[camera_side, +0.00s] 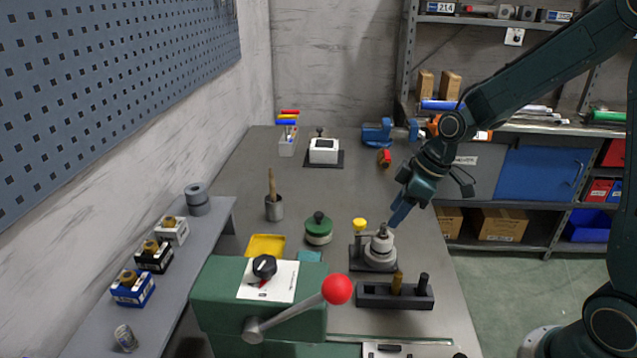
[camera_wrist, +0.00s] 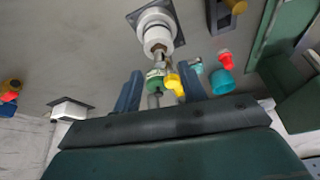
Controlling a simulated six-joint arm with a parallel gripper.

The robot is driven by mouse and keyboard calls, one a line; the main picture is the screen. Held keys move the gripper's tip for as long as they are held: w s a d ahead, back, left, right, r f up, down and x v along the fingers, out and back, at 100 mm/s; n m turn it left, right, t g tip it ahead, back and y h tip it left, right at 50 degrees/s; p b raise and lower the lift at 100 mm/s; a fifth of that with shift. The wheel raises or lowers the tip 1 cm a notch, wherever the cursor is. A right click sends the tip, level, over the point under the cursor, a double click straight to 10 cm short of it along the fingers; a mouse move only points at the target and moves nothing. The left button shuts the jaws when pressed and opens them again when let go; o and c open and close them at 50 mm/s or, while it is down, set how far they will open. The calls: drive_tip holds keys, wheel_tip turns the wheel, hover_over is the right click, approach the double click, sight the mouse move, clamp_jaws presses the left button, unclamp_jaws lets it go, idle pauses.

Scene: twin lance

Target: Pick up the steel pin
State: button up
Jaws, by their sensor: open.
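The steel pin (camera_side: 382,229) stands upright in the top of a pale grey round fixture (camera_side: 380,250) on a dark square base. In the wrist view the pin (camera_wrist: 159,56) projects from the white and grey fixture (camera_wrist: 155,25) toward the gap between my fingers. My gripper (camera_side: 399,214) is just above and to the right of the pin in the side view, tilted down and to the left. In the wrist view its two fingers (camera_wrist: 161,72) are apart, one on either side of the pin's line, with nothing held between them. Whether a finger touches the pin cannot be told.
A yellow knob (camera_side: 360,226) stands close beside the fixture. In front is a black block (camera_side: 370,297) with brass and black pegs. A green round pot (camera_side: 318,229) is to the left. A green machine with a red-ball lever (camera_side: 337,289) stands nearest. The bench behind is mostly clear.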

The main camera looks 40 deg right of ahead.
sight(383, 238)
drive_tip(key=shift+x, duration=2.4)
drive_tip(key=shift+c, duration=0.2)
clamp_jaws()
